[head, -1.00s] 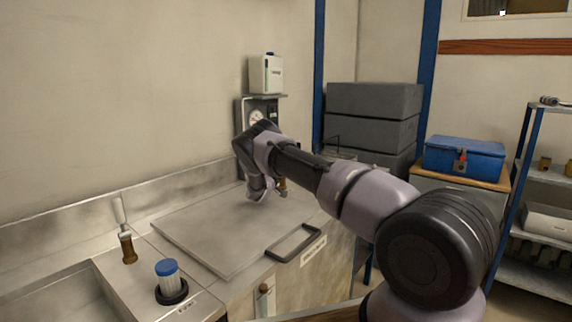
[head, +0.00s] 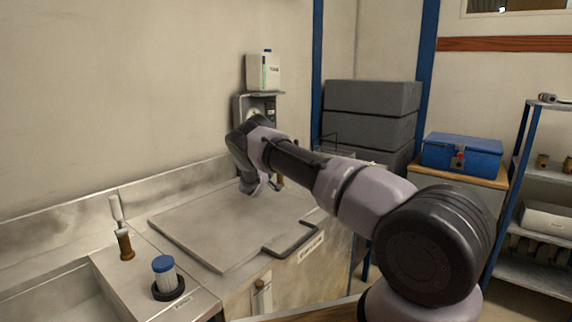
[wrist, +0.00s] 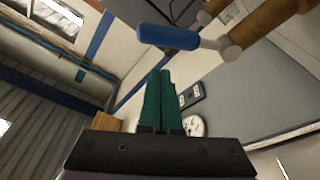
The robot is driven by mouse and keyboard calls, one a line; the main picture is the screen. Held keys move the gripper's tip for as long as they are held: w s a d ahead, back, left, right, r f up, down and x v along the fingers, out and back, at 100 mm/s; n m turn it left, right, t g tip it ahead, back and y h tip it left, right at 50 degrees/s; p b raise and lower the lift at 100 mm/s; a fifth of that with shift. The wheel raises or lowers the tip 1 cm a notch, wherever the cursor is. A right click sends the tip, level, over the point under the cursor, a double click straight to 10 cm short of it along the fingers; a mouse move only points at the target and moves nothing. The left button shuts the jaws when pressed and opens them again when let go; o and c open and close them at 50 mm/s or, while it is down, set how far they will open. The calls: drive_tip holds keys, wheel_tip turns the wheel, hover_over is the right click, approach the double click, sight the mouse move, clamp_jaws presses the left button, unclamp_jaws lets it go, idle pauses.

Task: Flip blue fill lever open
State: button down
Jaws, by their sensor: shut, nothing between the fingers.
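The blue fill lever (wrist: 168,37) shows in the wrist view as a blue grip on a pale metal stem, joined to a brass pipe fitting (wrist: 262,25) at the upper right. My gripper (wrist: 160,75) has green fingers pressed together, with nothing between them. In this view its tips appear just below the blue grip; I cannot tell whether they touch it. In the head view my gripper (head: 262,186) points down over the back of the bench, beside the gauge post. The lever cannot be made out there.
A round gauge (wrist: 193,125) sits behind the fingers, and a white container (head: 263,71) stands on the shelf above it. The flat metal lid (head: 215,228) with a dark handle is clear. A blue-capped cylinder (head: 164,275) stands at front left. Grey crates (head: 370,131) are stacked behind my arm.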

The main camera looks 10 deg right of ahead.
drive_tip(key=a+r+v, duration=0.1)
drive_tip(key=r+v, duration=0.1)
drive_tip(key=v, duration=0.8)
drive_tip(key=shift+f, duration=0.45)
drive_tip(key=shift+w, duration=0.15)
drive_tip(key=s+d+r+m+g, duration=0.4)
drive_tip(key=s+d+r+g, duration=0.4)
drive_tip(key=d, duration=0.3)
drive_tip(key=s+d+r+m+g+y, duration=0.1)
drive_tip(key=s+d+r+g+y, duration=0.15)
drive_tip(key=s+r, duration=0.2)
drive_tip(key=s+d+r+m+g+y, duration=0.1)
drive_tip(key=s+d+r+g, duration=0.1)
drive_tip(key=s+d+r, duration=0.3)
drive_tip(key=s+a+r+n+t+y, duration=0.1)
drive_tip(key=s+a+r+y, duration=0.3)
drive_tip(key=s, duration=0.8)
drive_tip(key=s+a+r+n+t+y, duration=0.1)
drive_tip(key=s+a+r+y, duration=0.3)
drive_tip(key=s, duration=0.8)
drive_tip(key=s+a+r+n+t+y, duration=0.1)
drive_tip(key=s+a+r+t+y, duration=0.2)
drive_tip(key=s, duration=0.9)
drive_tip(key=shift+a+r+n+y, duration=0.4)
drive_tip(key=shift+a+y, duration=0.45)
drive_tip(key=shift+a, duration=0.15)
